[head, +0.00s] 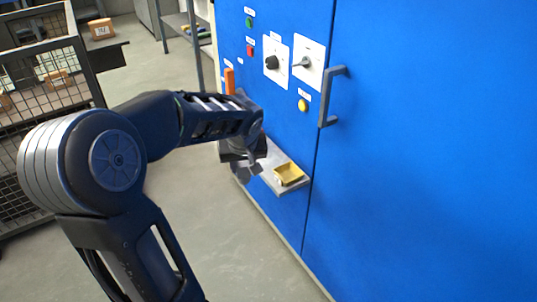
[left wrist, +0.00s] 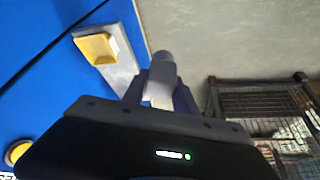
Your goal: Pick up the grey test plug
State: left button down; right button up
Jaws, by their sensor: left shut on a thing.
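The grey test plug (left wrist: 162,70) shows in the left wrist view as a pale grey, round-ended piece between the two fingers. My left gripper (left wrist: 160,92) is shut on it. In the head view my left gripper (head: 246,166) is beside the grey shelf (head: 291,187) on the blue cabinet; the plug cannot be told apart from the fingers there. In the left wrist view the shelf (left wrist: 125,64) lies beyond and left of the fingers. My right gripper is not in view.
A yellow tray (head: 288,174) sits on the shelf's near end. The blue cabinet (head: 420,180) has a grey handle (head: 329,97), knobs and a yellow button (head: 302,105). A wire mesh cage (head: 50,75) stands at the left. The floor between is clear.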

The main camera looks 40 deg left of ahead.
pick_arm(q)
jog(key=shift+s+a, duration=0.25)
jog(key=shift+s, duration=0.5)
jog(key=shift+s+a, duration=0.2)
jog(key=shift+s, duration=0.55)
jog(key=shift+s+a, duration=0.25)
jog(key=shift+s, duration=0.5)
